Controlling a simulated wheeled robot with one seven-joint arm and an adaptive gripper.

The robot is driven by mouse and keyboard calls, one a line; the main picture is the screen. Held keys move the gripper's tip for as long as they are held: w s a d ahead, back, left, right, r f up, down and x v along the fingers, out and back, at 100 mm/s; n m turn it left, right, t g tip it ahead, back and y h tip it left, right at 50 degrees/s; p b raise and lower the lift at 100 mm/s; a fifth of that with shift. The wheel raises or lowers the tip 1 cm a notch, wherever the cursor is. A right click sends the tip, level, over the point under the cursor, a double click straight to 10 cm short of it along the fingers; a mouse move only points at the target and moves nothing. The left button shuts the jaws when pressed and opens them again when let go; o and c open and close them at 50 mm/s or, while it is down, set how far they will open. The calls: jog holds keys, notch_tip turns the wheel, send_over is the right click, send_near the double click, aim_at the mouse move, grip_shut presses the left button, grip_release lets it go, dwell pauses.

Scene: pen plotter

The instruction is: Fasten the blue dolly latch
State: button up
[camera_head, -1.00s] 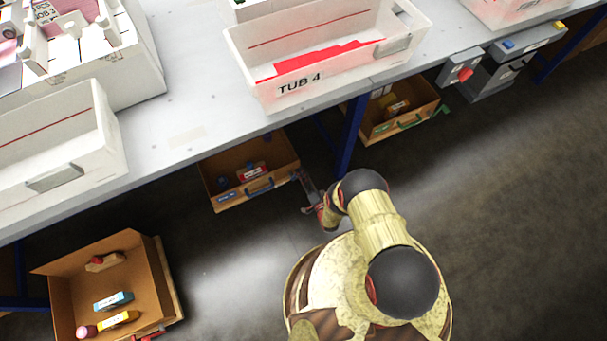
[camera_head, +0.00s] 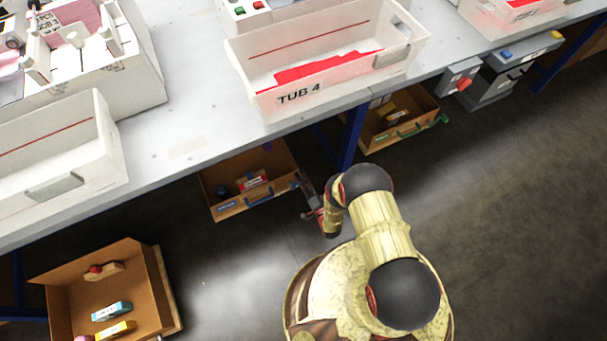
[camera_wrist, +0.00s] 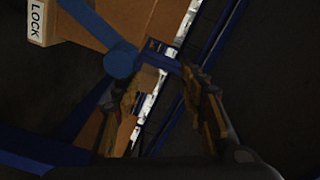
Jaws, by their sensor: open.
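The blue dolly latch shows in the wrist view as a blue lever with a round blue pivot (camera_wrist: 121,62), beside a cardboard box side. A blue bar of it reaches in between my gripper's fingers (camera_wrist: 160,95). My gripper is open, one finger to each side of that bar; I cannot tell whether they touch it. In the head view the box on the blue dolly (camera_head: 250,178) stands under the table, with blue parts along its front edge. My gripper (camera_head: 308,195) is at its right front corner, partly hidden by my arm.
A white label reading LOCK (camera_wrist: 36,20) is at the upper left in the wrist view. A table (camera_head: 190,130) with TUB 4 (camera_head: 300,98) overhangs the box. A blue table leg (camera_head: 352,135) stands close right of my gripper. Other boxes stand left (camera_head: 165,270) and right (camera_head: 432,98).

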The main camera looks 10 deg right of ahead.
jog(key=shift+r, duration=2.25)
